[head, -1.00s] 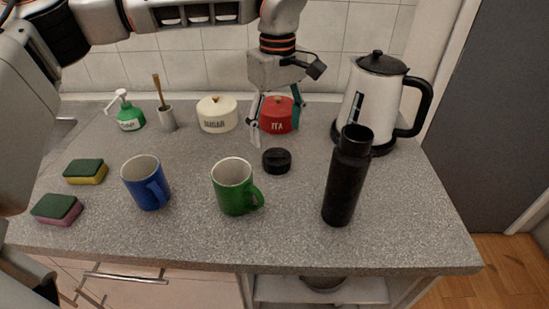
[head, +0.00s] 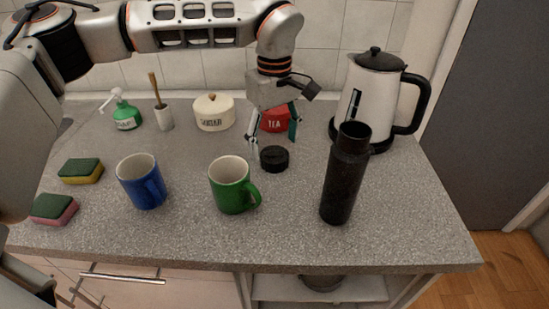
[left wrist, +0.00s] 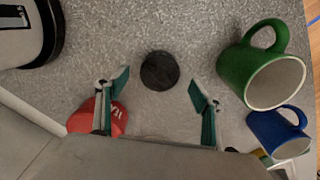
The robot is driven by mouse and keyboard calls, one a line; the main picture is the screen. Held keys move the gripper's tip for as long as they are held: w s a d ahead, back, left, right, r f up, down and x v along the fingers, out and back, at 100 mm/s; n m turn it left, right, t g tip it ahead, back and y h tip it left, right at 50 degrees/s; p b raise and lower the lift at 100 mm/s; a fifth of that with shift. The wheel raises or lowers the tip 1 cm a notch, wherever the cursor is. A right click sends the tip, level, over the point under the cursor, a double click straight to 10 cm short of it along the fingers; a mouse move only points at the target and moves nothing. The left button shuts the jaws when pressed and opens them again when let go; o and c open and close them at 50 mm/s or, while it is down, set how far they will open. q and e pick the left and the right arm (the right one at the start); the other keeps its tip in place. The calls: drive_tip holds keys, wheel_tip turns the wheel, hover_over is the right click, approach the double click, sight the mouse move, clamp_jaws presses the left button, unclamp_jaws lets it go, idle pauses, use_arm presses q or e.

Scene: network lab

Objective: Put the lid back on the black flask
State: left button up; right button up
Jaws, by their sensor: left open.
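The black flask (head: 343,180) stands upright and open at the top, at the right of the counter. Its black lid (head: 274,158) lies on the counter behind the green mug, to the flask's left. My left gripper (head: 272,148) hangs down over the lid from behind, open and empty. In the left wrist view the lid (left wrist: 159,71) shows as a dark disc ahead of and between the two spread fingertips (left wrist: 158,88), apart from both. My right gripper is not in view.
A green mug (head: 231,187) stands just in front of the lid, a blue mug (head: 141,182) further left. The red tea pot (head: 275,121) is close behind my left gripper. A kettle (head: 374,96) stands behind the flask. Counter between lid and flask is clear.

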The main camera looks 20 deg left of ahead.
sight(274, 154)
use_arm(q)
wheel_tip(274, 154, down, 3)
drive_tip(key=shift+f, duration=0.2)
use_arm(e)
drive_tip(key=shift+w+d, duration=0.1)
use_arm(q)
drive_tip(key=shift+r, duration=0.1)
drive_tip(key=c, duration=1.1)
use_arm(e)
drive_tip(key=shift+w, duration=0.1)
use_arm(q)
wheel_tip(274, 154, up, 20)
drive_tip(key=shift+p, duration=1.2)
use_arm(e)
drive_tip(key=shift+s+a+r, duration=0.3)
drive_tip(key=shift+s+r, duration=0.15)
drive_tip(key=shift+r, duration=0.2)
